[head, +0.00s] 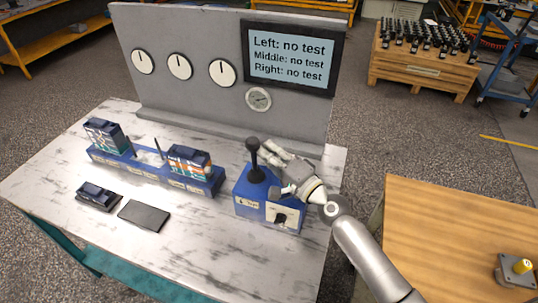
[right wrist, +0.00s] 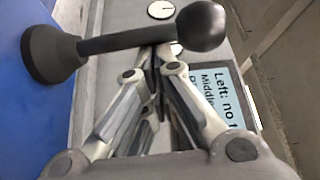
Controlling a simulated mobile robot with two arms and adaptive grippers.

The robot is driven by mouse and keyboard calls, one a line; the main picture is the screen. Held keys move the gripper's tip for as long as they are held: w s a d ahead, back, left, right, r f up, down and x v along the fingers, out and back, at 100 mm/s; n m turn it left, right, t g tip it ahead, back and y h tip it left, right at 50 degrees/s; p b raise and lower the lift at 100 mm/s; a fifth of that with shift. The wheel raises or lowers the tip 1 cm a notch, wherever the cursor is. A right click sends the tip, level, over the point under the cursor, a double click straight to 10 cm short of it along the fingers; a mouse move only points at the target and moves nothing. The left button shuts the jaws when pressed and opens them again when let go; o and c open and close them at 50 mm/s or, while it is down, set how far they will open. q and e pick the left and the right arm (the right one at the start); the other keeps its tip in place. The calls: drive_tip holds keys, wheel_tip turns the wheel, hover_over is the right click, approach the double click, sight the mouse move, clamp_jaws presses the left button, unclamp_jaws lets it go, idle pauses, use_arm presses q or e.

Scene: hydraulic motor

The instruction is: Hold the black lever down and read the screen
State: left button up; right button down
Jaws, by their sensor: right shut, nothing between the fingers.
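The black lever (head: 254,160) stands upright on the blue box (head: 246,188) at the right of the marble table. In the right wrist view the lever (right wrist: 130,40) runs across the top, from its base to its round knob. My right gripper (head: 266,152) is shut and empty, close beside the lever on its right; in the right wrist view its fingertips (right wrist: 156,65) reach the rod, but I cannot tell whether they touch it. The screen (head: 289,59) reads "Left: no test", "Middle: no test", "Right: no test". My left gripper is not in view.
A grey panel (head: 190,95) with several dials stands behind. A blue rack (head: 150,172) holding modules sits left of the box. A loose module (head: 98,197) and a dark flat plate (head: 144,215) lie in front. A wooden table (head: 450,220) stands at right. The table's front middle is clear.

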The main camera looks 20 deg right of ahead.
sight(255, 154)
drive_tip(key=shift+s+a+f+n+t+y+b, duration=0.3)
drive_tip(key=shift+n+b, duration=0.35)
drive_tip(key=shift+b, duration=0.8)
drive_tip(key=shift+s+a+r+n+t+y+b, duration=0.1)
drive_tip(key=shift+s+a+n+y+b, duration=0.35)
drive_tip(key=shift+b, duration=1)
drive_tip(key=shift+s+a+f+n+t+y+b, duration=0.15)
drive_tip(key=shift+s+n+b, duration=0.5)
drive_tip(key=shift+b, duration=0.8)
drive_tip(key=shift+s+a+r+n+t+y+b, duration=0.15)
drive_tip(key=shift+n+t+y+b, duration=0.15)
drive_tip(key=shift+n+b, duration=0.6)
drive_tip(key=shift+s, duration=0.1)
drive_tip(key=v, duration=1.2)
drive_tip(key=shift+r, duration=0.1)
